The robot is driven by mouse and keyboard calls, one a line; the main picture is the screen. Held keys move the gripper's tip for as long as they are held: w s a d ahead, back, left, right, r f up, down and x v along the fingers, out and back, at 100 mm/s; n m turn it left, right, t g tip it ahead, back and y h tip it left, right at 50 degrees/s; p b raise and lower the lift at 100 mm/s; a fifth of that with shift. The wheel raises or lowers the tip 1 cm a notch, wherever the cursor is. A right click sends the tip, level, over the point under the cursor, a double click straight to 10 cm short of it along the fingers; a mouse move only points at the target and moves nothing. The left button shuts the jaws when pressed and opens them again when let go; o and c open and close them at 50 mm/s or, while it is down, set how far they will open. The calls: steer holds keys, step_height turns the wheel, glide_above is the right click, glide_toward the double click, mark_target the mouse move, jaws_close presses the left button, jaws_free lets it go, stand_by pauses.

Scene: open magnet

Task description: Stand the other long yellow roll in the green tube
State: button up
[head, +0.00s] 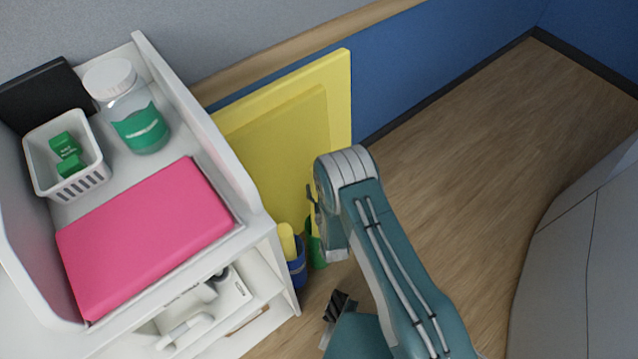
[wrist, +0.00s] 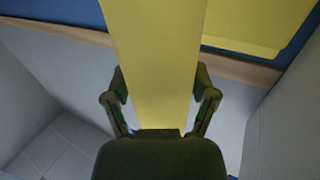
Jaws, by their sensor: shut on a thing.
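My gripper is shut on a long yellow roll (wrist: 157,55), which runs up between its two fingers (wrist: 160,90) in the wrist view. In the head view the gripper is mostly hidden behind my arm; only a dark finger part shows beside the yellow boards. The green tube (head: 316,246) stands on the floor, partly hidden by my arm. Another yellow roll (head: 287,242) stands in the blue tube (head: 297,268) just left of it. I cannot tell whether the held roll's lower end is over or inside the green tube.
A white cabinet (head: 262,225) stands close left of the tubes, with a pink box (head: 145,235), a jar (head: 130,110) and a white basket (head: 88,185) on top. Yellow boards (head: 285,125) lean on the blue wall behind. Wooden floor (head: 480,140) is clear at right.

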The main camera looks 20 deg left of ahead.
step_height(320, 180, down, 9)
stand_by(1.1)
